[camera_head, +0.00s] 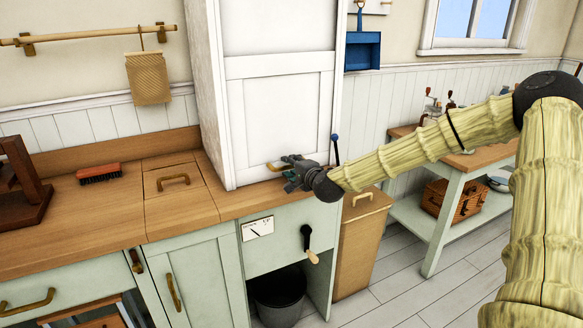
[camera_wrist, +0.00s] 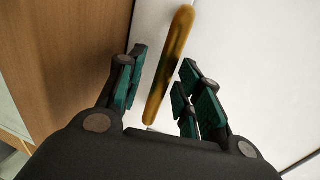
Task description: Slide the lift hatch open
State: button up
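The lift hatch (camera_head: 278,115) is a white panel in a tall white cabinet standing on the wooden counter. It sits down near the counter. A brass bar handle (camera_head: 273,168) is low on the hatch, partly hidden by my gripper (camera_head: 288,172) in the head view. In the wrist view, the handle (camera_wrist: 168,70) runs between the fingers of my gripper (camera_wrist: 163,92). The green-padded fingers are apart, with gaps visible on both sides of the handle. I cannot tell whether either finger touches it.
A blue-knobbed lever (camera_head: 336,148) stands by the cabinet's right side. A crank (camera_head: 308,242) is on the green front below. A wooden bin (camera_head: 360,245) stands to its right. The counter (camera_head: 100,220) holds a red brush (camera_head: 99,173); bare counter lies in front.

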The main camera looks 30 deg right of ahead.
jog(key=shift+w, duration=0.1)
jog(key=shift+c, duration=0.2)
grip_shut()
